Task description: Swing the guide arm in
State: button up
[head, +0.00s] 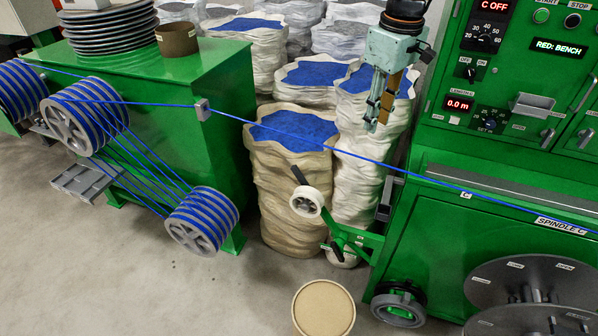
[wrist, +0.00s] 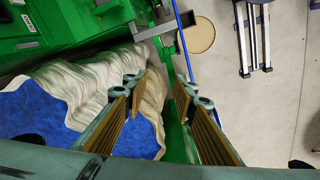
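The guide arm (head: 331,222) is a thin green bar at the left end of the right-hand green machine, with a white roller (head: 307,201) and a black handle (head: 298,174). It points up and left, its roller below the blue cable (head: 270,127). The cable runs taut from the left spools, through a small grey guide block (head: 202,109), to the right. My gripper (head: 379,118) hangs above and right of the guide arm, over the sacks. In the wrist view my gripper (wrist: 158,88) has its fingers apart and nothing between them. I cannot clearly make out the guide arm there.
Wrapped sacks with blue tops (head: 293,126) stand behind the guide arm. The spindle C machine (head: 480,220) with its control panel (head: 500,85) is at right. Cable spools (head: 85,115) are at left.

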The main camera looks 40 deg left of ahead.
jog(key=s+a+f+n+p, duration=0.1)
jog(key=a+f, duration=0.2)
jog(key=a, duration=0.2)
jog(key=a+f+n, duration=0.1)
jog(key=a+f, duration=0.2)
jog(key=a, duration=0.2)
jog(key=n+p, duration=0.1)
jog(key=n, duration=0.2)
send_over(297, 169)
notch_tip(297, 169, down, 8)
jog(key=shift+g+h, duration=0.3)
jog(key=shift+h, duration=0.1)
jog(key=shift+w+f, duration=0.1)
jog(key=shift+f, duration=0.15)
jog(key=shift+f+b, duration=0.7)
jog(key=shift+f, duration=6.05)
jog(key=shift+c, duration=0.9)
grip_shut()
